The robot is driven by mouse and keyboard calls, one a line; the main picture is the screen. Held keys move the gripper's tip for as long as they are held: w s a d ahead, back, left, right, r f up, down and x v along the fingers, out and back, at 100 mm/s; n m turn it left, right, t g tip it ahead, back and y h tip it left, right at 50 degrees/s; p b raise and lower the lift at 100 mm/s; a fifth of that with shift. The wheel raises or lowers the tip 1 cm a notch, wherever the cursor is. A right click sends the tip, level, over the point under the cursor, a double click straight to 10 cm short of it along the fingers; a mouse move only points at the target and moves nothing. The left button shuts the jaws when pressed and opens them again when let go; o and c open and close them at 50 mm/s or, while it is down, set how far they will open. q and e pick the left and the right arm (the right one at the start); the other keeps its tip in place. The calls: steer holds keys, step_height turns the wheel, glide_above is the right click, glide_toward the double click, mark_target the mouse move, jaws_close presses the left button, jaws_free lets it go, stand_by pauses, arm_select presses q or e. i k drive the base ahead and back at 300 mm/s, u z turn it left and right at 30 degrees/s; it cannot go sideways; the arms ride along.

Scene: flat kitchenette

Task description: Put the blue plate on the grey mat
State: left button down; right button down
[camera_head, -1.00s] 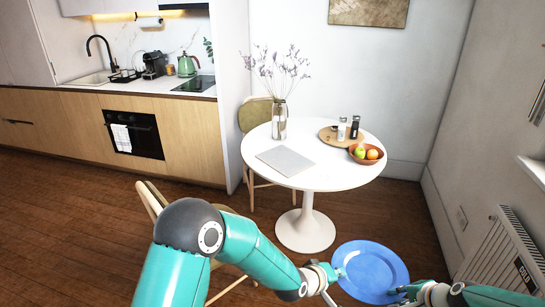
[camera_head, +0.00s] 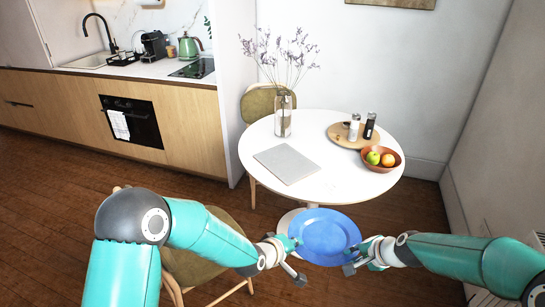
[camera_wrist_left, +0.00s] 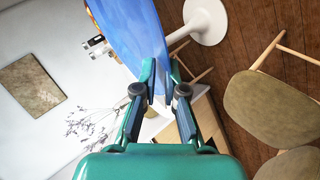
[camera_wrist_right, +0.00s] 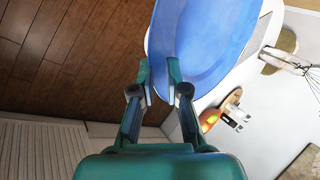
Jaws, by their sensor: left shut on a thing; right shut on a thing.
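The blue plate (camera_head: 325,236) is held between my two grippers, in front of the near edge of the white table. My left gripper (camera_head: 294,244) is shut on its left rim, and my right gripper (camera_head: 358,256) is shut on its right rim. The plate also shows between the fingers in the left wrist view (camera_wrist_left: 135,30) and the right wrist view (camera_wrist_right: 205,40). The grey mat (camera_head: 287,163) lies flat and bare on the near left part of the round white table (camera_head: 335,186).
A glass vase (camera_head: 283,118) with dried stems stands behind the mat. A wooden board (camera_head: 343,140) with shakers and a bowl of fruit (camera_head: 381,163) are on the table's right side. A chair (camera_head: 205,262) stands at the near left, another (camera_head: 262,100) behind the table.

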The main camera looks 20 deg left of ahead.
mark_target(286, 162)
steer(key=u, duration=0.2)
steer(key=i, duration=1.5)
steer(key=u, duration=0.25)
steer(key=i, duration=0.3)
steer(key=z, duration=0.15)
steer(key=k, duration=0.9)
steer(key=u, duration=0.15)
steer(key=i, duration=0.9)
steer(key=z, duration=0.1)
